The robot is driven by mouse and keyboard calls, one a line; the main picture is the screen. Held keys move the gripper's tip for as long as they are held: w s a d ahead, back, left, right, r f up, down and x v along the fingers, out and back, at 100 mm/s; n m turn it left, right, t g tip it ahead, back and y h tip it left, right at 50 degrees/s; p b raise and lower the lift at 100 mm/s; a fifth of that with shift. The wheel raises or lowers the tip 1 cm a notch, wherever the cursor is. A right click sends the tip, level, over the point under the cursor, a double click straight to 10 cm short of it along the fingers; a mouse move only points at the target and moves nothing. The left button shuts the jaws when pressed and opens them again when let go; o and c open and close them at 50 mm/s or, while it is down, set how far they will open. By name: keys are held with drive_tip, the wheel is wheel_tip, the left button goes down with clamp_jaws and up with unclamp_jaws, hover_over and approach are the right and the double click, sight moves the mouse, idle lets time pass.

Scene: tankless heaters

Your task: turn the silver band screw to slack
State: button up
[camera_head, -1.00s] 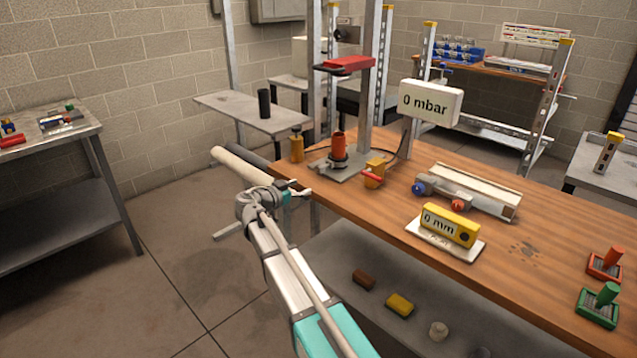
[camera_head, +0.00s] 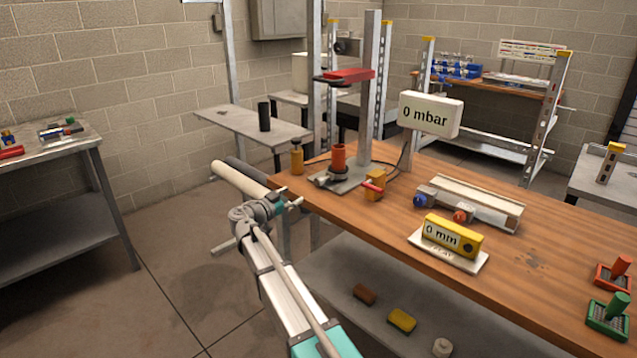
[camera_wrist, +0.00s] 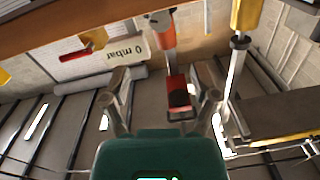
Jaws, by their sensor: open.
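A red-orange cylinder (camera_head: 338,157) stands upright on a grey plate at the back left of the wooden bench. A dark and silvery band (camera_head: 336,172) shows around its foot; its screw is too small to make out. In the wrist view the cylinder (camera_wrist: 166,32) is beyond my fingers, with a silvery part (camera_wrist: 158,20) at its end. My gripper (camera_head: 292,203) is open and empty, in front of the bench's left end and apart from the cylinder. Its two spread fingers show in the wrist view (camera_wrist: 163,92).
A column with a red arm (camera_head: 348,75) rises behind the cylinder. A brass-coloured post (camera_head: 297,158) and a yellow block with a red lever (camera_head: 375,186) flank it. Open floor lies left.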

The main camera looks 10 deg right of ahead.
sight(317, 182)
drive_tip(key=x, duration=1.2)
drive_tip(key=shift+w+d, duration=0.2)
clamp_jaws()
drive_tip(key=shift+n, duration=3)
